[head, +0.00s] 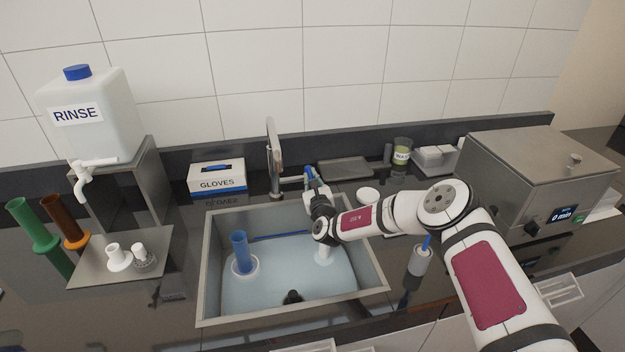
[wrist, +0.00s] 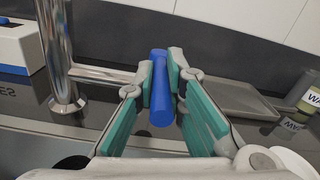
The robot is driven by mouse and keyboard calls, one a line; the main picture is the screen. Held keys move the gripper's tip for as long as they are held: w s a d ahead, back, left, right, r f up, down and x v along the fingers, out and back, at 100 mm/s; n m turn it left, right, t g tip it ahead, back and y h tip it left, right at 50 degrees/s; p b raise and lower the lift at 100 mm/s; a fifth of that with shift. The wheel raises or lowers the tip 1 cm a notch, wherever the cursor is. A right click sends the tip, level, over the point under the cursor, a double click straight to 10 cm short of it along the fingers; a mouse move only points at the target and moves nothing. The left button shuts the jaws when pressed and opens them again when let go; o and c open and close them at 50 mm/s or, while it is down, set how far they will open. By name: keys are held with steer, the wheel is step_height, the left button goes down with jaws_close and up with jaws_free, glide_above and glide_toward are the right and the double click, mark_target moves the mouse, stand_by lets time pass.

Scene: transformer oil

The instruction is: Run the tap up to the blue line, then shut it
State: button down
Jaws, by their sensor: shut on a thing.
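The tap (head: 274,160) stands behind the sink (head: 208,270), with a tall metal spout and a blue handle (head: 311,171) on its right side. My gripper (head: 313,183) is at this handle. In the wrist view, the green-padded fingers (wrist: 161,80) are closed on either side of the blue handle (wrist: 161,92). A blue line (head: 278,237) runs along the sink's far inner wall. Pale blue water (head: 285,268) appears to lie in the sink. I cannot tell exactly how its surface sits against the line. No falling stream is clearly visible.
A blue cylinder (head: 240,250) on a white base stands in the sink. A gloves box (head: 216,177), a RINSE container (head: 95,120) and a tray (head: 125,255) with small white items are left. A grey tray (head: 343,169), a waste jar (head: 402,148) and a metal bath (head: 535,170) are right.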

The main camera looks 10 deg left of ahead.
steer(key=shift+w+d+r, duration=0.1)
steer(key=shift+w, duration=0.05)
steer(key=c, duration=1.6)
jaws_free()
steer(key=shift+c, duration=0.2)
steer(key=shift+s, duration=0.25)
steer(key=v, duration=1.1)
steer(key=shift+s+d, duration=0.15)
steer(key=shift+s, duration=0.15)
steer(key=shift+c, duration=0.2)
